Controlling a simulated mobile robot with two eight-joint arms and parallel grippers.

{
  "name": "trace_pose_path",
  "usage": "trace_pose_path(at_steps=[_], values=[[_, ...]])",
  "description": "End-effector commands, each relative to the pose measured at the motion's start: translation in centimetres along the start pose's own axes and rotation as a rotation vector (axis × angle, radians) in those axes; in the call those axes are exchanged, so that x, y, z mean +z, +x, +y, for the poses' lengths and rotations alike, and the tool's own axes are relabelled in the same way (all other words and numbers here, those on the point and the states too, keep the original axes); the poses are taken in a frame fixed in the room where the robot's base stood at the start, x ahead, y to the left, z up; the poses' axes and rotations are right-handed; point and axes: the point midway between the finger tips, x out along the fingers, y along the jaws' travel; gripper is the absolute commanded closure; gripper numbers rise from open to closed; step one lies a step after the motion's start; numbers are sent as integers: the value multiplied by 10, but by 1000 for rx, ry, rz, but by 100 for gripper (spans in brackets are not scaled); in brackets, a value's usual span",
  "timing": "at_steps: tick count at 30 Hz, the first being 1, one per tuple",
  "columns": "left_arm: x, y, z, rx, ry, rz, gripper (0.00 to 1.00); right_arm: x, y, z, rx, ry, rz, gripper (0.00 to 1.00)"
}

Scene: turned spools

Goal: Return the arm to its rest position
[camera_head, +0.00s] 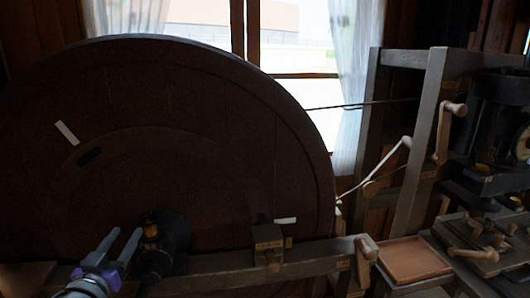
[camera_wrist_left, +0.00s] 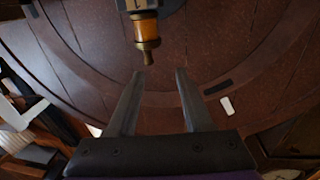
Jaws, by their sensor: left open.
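My left gripper (camera_head: 121,243) is low at the left of the head view, in front of a large dark brown wheel (camera_head: 230,150). Its two fingers are apart with nothing between them. In the left wrist view the gripper (camera_wrist_left: 160,82) also shows open and empty. A brass and amber fitting (camera_wrist_left: 147,32) is just beyond the fingertips there, apart from them as far as I can tell. The same fitting (camera_head: 151,230) shows close to the right of the fingers in the head view. My right gripper is not in view.
A wooden beam (camera_head: 215,272) runs along the wheel's lower edge, with a small box (camera_head: 268,243) on it. To the right are a shallow wooden tray (camera_head: 412,260), an upright frame (camera_head: 417,150) with cranks, and dark machinery (camera_head: 490,125). A window stands behind.

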Motion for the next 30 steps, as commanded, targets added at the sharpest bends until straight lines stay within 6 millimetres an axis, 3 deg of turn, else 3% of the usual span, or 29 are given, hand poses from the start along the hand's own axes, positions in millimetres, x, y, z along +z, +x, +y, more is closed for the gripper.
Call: trace_pose_path(at_steps=[2, 4, 7, 12, 15, 21, 30], values=[[11, -10, 2, -101, -3, -32, 49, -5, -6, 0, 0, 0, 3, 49], [35, -23, 2, -193, -7, -112, 49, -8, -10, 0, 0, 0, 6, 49], [84, -51, 12, -271, -13, -296, 49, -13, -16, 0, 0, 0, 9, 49], [176, -118, 62, -210, -3, -697, 49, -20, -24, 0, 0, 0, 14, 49], [213, -157, 95, -105, 12, -883, 49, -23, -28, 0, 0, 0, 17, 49], [247, -208, 135, 68, 38, -1085, 49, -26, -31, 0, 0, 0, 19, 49], [252, -216, 141, 98, 43, -1113, 49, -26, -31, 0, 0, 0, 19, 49]])
